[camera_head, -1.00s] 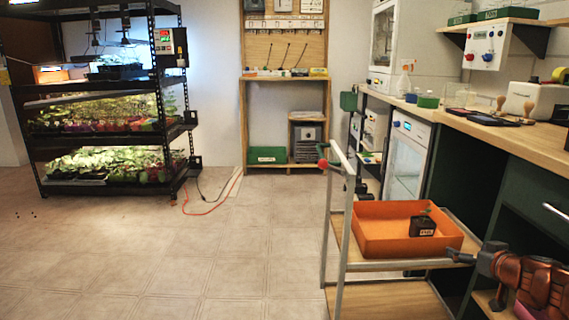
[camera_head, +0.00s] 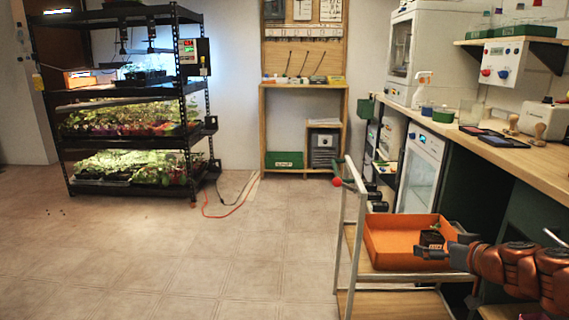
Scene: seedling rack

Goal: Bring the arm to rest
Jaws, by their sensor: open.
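My copper-coloured arm reaches in from the right edge. Its end, my gripper (camera_head: 436,253), shows in front of the right part of the orange tray (camera_head: 388,247). The gripper is open, with no object seen between its fingers. A small dark pot (camera_head: 431,238) with a label and a little green on top sits inside the tray, partly hidden behind the gripper. I cannot tell how far the gripper is from the tray wall.
The tray stands on a trolley (camera_head: 352,220) with metal posts and wooden shelves. The wooden counter (camera_head: 480,147) with stamps and boxes runs along the right. A black plant rack (camera_head: 130,189) stands at the left.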

